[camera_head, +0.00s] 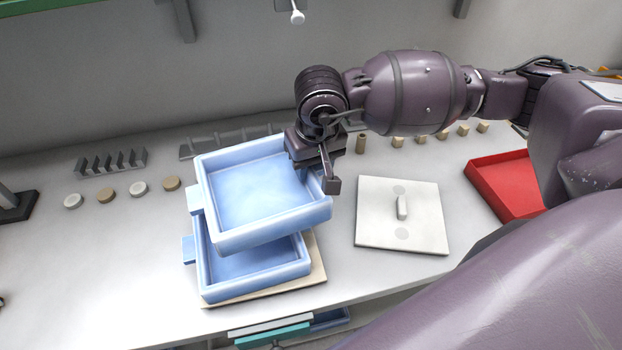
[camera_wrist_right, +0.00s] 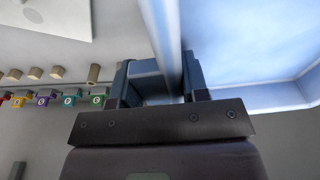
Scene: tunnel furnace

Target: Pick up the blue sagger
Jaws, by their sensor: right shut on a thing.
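Two light blue square saggers show in the head view. The upper sagger (camera_head: 275,228) is an open tray with a tab on its left side. It is above the lower sagger (camera_head: 258,283) and shifted slightly right and back. The lower one sits on a beige board (camera_head: 316,274) on the table. My right gripper (camera_head: 321,181) is shut on the right wall of the upper sagger. In the right wrist view, the sagger's wall (camera_wrist_right: 163,30) runs between the two fingers (camera_wrist_right: 160,84). Whether the saggers still touch is hard to tell. My left gripper is not in view.
A white square lid (camera_head: 425,220) with a handle lies right of the saggers. A red tray (camera_head: 502,185) is farther right. Small round discs (camera_head: 138,188) and a grey rack (camera_head: 112,161) are at the back left. The front left table is clear.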

